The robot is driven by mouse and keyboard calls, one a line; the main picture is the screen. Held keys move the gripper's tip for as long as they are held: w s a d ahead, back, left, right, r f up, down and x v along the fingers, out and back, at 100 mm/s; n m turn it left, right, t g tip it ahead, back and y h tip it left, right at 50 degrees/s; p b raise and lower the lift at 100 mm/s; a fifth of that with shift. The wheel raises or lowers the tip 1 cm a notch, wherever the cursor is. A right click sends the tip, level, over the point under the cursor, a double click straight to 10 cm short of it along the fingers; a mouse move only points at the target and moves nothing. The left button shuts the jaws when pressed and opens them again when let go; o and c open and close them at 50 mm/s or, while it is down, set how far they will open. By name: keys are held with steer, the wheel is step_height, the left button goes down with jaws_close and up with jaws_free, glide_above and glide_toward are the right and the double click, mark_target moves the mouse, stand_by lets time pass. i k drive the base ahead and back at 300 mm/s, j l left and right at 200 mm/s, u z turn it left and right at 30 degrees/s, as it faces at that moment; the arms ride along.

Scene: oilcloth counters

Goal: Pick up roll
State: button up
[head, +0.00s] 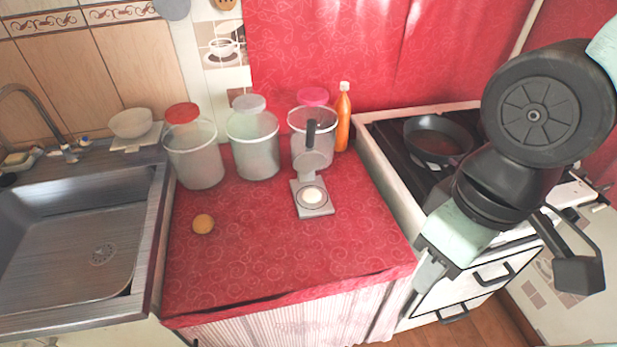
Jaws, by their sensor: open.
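The roll (203,224) is a small round golden-brown bun. It lies on the left part of the red oilcloth counter (270,265) in the head view, with nothing touching it. My gripper (428,275) is at the right, by the counter's front right corner and in front of the stove. It is well apart from the roll. Its jaws are open, and I see nothing between them. The gap between the fingers shows only partly from this angle.
A grey press (313,192) with a raised lid stands right of the roll. Several lidded canisters (194,153) and an orange bottle (343,118) line the back. A sink (75,235) is left; a stove with a pan (437,138) is right. The counter's front is clear.

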mark_target(310, 195)
steer(key=z, duration=0.3)
steer(key=i+l, duration=0.1)
steer(key=i+l+u, duration=0.55)
steer(key=l, duration=0.25)
steer(key=k+u, duration=0.1)
steer(key=u, duration=1.85)
